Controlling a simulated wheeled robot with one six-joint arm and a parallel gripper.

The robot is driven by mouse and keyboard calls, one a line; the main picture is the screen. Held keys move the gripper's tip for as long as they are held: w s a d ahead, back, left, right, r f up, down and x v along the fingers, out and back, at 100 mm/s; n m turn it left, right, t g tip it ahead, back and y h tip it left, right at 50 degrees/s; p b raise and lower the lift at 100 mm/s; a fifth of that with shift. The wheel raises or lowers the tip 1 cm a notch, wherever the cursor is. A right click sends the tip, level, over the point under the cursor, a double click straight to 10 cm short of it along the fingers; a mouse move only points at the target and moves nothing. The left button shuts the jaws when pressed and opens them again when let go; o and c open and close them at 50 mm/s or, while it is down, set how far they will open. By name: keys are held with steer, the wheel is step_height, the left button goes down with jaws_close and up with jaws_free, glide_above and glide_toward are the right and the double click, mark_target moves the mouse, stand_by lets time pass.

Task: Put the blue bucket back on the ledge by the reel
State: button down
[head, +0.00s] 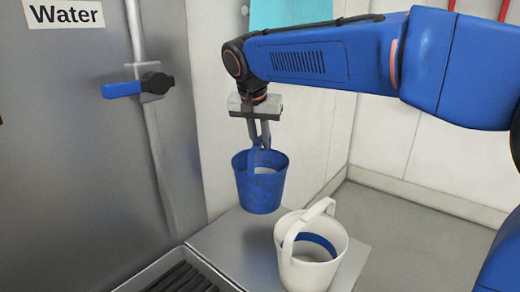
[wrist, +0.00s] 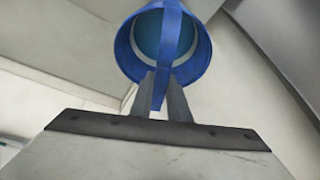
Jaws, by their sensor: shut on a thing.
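The blue bucket (head: 261,192) hangs upright from its blue handle under my gripper (head: 263,140). My gripper is shut on the handle. In the wrist view, the bucket (wrist: 205,48) shows beyond the fingers (wrist: 162,82), with the handle strap between them. Something pale shows inside the bucket. The bucket's base overlaps the far edge of a grey metal ledge (head: 225,250) in the head view. I cannot tell whether it touches the ledge or hangs clear. I see no reel in either view.
A white bucket (head: 290,262) with a raised handle and a blue band inside stands on the grey ledge, right of and nearer than the blue bucket. A dark grated drain (head: 185,280) lies at front left. A blue-handled valve (head: 122,89) and a "Water" sign (head: 66,14) are on the left.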

mark_target(257, 143)
step_height(257, 143, down, 8)
steer(key=shift+r, duration=0.15)
stand_by(0.5)
steer(key=c, duration=1.7)
jaws_free()
steer(key=v, duration=1.2)
steer(key=shift+s, duration=0.1)
